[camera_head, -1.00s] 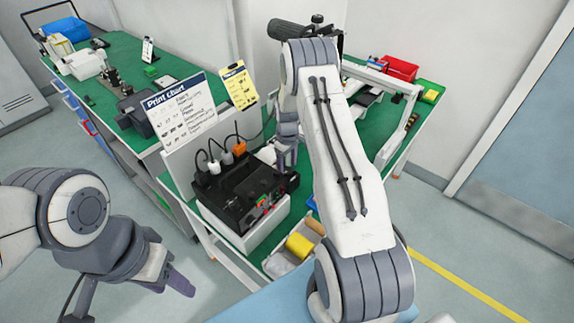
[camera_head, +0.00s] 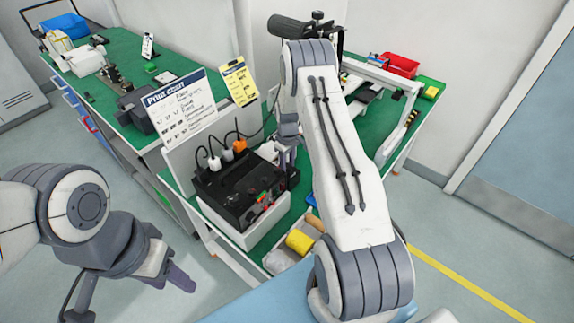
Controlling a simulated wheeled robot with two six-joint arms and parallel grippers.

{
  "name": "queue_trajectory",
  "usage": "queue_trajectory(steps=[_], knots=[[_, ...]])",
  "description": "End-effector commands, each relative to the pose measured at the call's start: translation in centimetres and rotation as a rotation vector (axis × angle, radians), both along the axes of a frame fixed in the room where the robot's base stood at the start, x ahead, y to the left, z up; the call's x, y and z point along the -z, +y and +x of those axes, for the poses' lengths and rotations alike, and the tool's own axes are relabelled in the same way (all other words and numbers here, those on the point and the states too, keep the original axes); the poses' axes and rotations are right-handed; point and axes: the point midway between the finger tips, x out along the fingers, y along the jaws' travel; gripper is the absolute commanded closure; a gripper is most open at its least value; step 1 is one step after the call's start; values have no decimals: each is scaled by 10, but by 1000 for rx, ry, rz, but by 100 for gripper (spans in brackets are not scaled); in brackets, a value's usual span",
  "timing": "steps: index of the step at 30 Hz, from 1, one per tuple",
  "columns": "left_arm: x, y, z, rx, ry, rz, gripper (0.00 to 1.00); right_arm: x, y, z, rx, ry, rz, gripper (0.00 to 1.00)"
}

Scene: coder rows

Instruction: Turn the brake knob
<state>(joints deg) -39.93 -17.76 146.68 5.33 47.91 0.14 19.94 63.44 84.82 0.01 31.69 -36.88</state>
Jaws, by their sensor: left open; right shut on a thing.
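The black control box (camera_head: 238,190) sits on a white base on the green-topped bench, with plugs and cables at its back and small red and green controls on its front edge. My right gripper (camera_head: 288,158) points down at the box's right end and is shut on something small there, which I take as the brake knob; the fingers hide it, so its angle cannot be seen. My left gripper (camera_head: 130,298) is open and empty, over the floor at lower left, apart from the bench.
A Print chart board (camera_head: 182,108) and a yellow sheet (camera_head: 240,82) stand behind the box. A tray with a yellow roll (camera_head: 299,241) lies in front of it. A red bin (camera_head: 401,66) is at the back right. My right forearm covers the middle of the bench.

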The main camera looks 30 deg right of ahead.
Motion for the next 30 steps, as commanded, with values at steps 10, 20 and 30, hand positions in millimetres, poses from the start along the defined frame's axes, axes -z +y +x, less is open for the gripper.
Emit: queue_trajectory(steps=[10,20,30], knots=[[20,0,0,1,0,0,50,3,0,-1,228,2,1,100],[36,0,0,2,0,0,50,2,0,-1,502,2,0,100],[44,0,0,2,0,0,50,1,0,-1,689,4,0,100]])
